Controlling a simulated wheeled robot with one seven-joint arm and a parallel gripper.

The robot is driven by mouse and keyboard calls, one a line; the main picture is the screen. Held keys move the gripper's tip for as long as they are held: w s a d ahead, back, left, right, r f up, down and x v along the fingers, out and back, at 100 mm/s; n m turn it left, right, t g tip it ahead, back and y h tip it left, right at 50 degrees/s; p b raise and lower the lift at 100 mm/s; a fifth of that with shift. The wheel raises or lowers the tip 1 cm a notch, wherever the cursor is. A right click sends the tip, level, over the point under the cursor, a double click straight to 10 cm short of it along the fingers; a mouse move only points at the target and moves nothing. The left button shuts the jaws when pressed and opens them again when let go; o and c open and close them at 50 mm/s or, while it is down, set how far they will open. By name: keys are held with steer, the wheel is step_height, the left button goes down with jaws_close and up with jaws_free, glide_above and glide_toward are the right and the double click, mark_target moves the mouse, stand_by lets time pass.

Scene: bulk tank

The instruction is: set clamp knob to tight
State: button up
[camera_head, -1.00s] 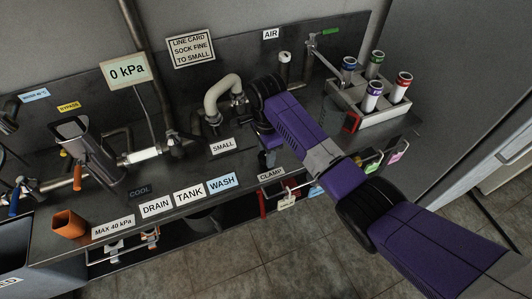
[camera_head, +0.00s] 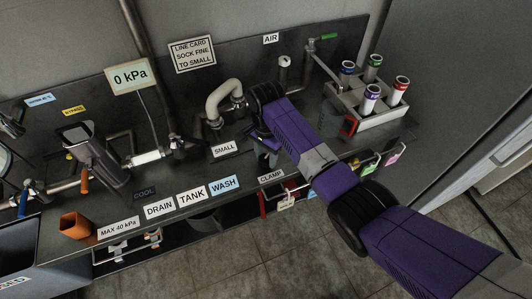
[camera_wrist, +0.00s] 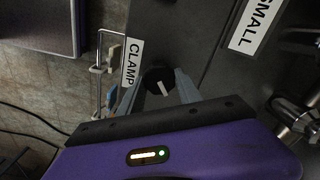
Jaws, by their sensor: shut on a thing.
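The clamp knob (camera_wrist: 158,80) is a round black knob with a white pointer line, beside the CLAMP label (camera_wrist: 132,62) in the wrist view. Its pointer is turned toward the lower edge of that picture, slightly right. My gripper (camera_wrist: 157,88) is shut on the knob, one grey finger on each side. In the head view my gripper (camera_head: 268,156) points down at the bench behind the CLAMP label (camera_head: 271,176), and my wrist hides the knob. I can read no tight mark.
A SMALL label (camera_head: 225,149) and a curved pale hose (camera_head: 224,94) are left of my gripper. A rack (camera_head: 368,128) of capped cylinders stands to the right. Tags hang on a rail (camera_head: 325,184) along the bench front. The gauge sign (camera_head: 129,76) reads 0 kPa.

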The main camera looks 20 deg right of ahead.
mark_target(265, 157)
steer(key=n+p, duration=0.1)
steer(key=n, duration=0.3)
steer(key=shift+a+r+n+p, duration=0.1)
steer(key=shift+n+p, duration=0.65)
steer(key=shift+n, duration=1.45)
steer(key=o, duration=1.4)
steer(key=shift+c, duration=0.2)
steer(key=shift+r, duration=3.85)
steer(key=shift+w, duration=0.15)
